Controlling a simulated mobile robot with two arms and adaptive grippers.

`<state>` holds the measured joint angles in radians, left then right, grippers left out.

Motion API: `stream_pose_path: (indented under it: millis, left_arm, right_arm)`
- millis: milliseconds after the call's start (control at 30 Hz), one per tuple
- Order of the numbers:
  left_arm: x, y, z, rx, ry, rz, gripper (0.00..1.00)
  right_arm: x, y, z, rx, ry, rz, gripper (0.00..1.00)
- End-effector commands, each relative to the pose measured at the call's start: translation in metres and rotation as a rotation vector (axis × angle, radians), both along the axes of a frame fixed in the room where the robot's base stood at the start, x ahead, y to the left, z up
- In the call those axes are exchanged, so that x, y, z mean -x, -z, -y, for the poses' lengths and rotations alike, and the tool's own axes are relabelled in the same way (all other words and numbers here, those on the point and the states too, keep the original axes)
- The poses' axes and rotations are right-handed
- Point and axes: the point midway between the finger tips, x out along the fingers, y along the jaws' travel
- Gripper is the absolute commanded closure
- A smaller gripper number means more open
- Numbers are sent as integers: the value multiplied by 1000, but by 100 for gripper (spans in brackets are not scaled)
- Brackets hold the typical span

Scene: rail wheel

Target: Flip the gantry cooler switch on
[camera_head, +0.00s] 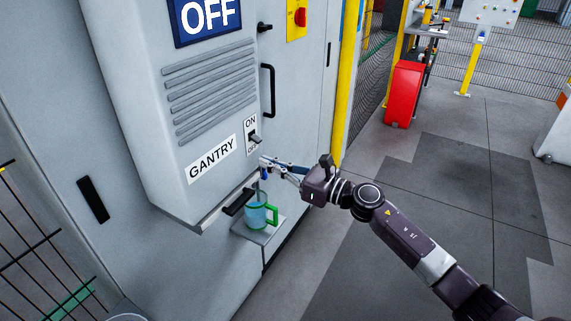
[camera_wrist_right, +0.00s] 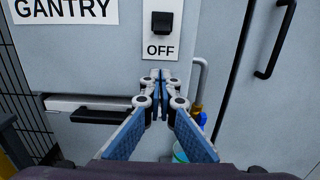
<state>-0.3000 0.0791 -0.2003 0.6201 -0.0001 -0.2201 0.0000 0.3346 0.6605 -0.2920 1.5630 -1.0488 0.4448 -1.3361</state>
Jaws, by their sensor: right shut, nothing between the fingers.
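The gantry cooler switch (camera_head: 254,138) is a small dark lever on a white plate marked ON above and OFF below, on the front of the grey cooler box. It also shows in the right wrist view (camera_wrist_right: 162,22), above the word OFF; which way the lever leans is hard to tell. A white GANTRY label (camera_head: 211,160) is left of it. My right gripper (camera_head: 264,162) is just below the switch plate, its fingers pointing towards the cabinet. In the right wrist view its fingertips (camera_wrist_right: 161,76) are together, empty, below the OFF mark and apart from the lever. My left gripper is not in view.
A blue sign (camera_head: 208,15) on the box reads OFF. Below the gripper, a teal mug with a green handle (camera_head: 260,215) stands on a small shelf (camera_head: 262,236). A dark handle (camera_head: 238,201) juts out under the box, and a black door handle (camera_head: 268,90) is up to the right.

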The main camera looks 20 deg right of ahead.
Motion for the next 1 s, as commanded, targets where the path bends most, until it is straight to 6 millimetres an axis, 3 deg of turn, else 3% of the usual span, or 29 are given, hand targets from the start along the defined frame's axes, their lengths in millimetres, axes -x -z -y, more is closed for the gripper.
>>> stream_pose_path:
  millis: [100, 200, 400, 1000]
  left_arm:
    - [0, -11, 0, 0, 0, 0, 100]
    - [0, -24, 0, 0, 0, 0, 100]
    - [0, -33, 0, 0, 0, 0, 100]
    - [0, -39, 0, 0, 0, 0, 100]
  right_arm:
    - [-21, -6, -17, -4, -1, 2, 100]
    - [-13, -22, -9, 2, 1, 0, 100]
    - [-7, -35, -5, 1, 1, -1, 100]
    - [-5, -40, -3, 5, 1, -6, 100]
